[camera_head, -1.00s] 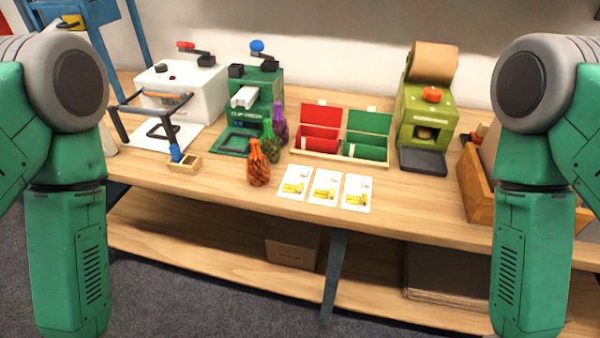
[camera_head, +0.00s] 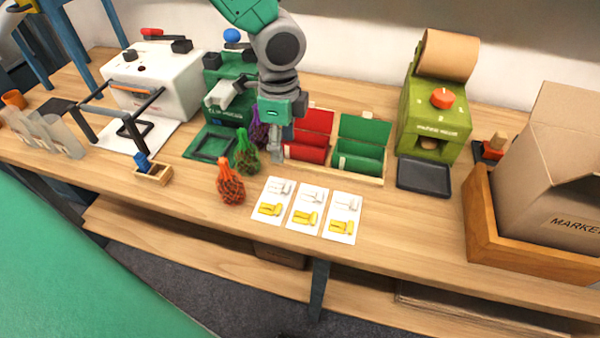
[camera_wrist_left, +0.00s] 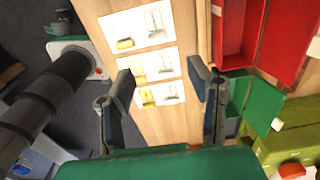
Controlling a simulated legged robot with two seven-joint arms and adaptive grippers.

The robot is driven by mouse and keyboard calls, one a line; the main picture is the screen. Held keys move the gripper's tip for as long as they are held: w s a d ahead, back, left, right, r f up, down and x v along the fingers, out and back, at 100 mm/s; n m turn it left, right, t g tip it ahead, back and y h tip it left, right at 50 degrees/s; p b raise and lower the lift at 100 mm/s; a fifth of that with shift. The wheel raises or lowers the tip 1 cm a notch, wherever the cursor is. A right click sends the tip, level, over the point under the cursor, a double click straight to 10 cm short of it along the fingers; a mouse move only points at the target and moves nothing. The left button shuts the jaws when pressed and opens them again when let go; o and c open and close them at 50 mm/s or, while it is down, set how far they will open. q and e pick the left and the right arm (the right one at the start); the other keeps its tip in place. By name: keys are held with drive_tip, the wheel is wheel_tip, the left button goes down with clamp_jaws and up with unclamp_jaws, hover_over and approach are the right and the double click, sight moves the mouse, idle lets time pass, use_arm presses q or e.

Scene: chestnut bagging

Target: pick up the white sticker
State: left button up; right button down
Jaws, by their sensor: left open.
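Three white cards lie in a row on the table: a left card (camera_head: 263,216), a middle card (camera_head: 297,225) and a right card (camera_head: 333,232). Each bears pale white stickers (camera_head: 312,195) on its upper half and yellow ones (camera_head: 306,218) below. My left gripper (camera_head: 277,154) points down in front of the red compartment, just behind the left card, with nothing visible in it. In the left wrist view the gripper (camera_wrist_left: 162,80) has its fingers apart, and the cards with the white stickers (camera_wrist_left: 166,63) show between and beyond them. My right gripper is out of view.
A box with red (camera_head: 306,153) and green (camera_head: 360,163) compartments stands behind the cards. Orange (camera_head: 230,187), green (camera_head: 246,158) and purple net bags stand left of the gripper. A green machine (camera_head: 436,112) and a cardboard box (camera_head: 560,185) are at right. Table in front of the cards is clear.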

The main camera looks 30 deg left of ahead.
use_arm(q)
hover_over(285, 189)
drive_tip(key=f, duration=0.4)
drive_tip(key=f+b, duration=0.1)
drive_tip(key=f, duration=0.1)
drive_tip(key=shift+w+d+f, duration=0.1)
drive_tip(key=shift+d+f, duration=0.15)
drive_tip(key=shift+f, duration=0.15)
drive_tip(key=shift+d+f, duration=0.15)
drive_tip(key=shift+f, duration=0.65)
drive_tip(key=f, duration=0.1)
drive_tip(key=a+f, duration=0.1)
drive_tip(key=f, duration=0.2)
drive_tip(key=shift+a+f+b, duration=0.25)
drive_tip(key=shift+f+b, duration=0.05)
drive_tip(key=shift+f, duration=0.05)
drive_tip(key=shift+s+d+r, duration=0.1)
drive_tip(key=shift+s+d, duration=0.1)
drive_tip(key=shift+d, duration=0.15)
drive_tip(key=c, duration=0.8)
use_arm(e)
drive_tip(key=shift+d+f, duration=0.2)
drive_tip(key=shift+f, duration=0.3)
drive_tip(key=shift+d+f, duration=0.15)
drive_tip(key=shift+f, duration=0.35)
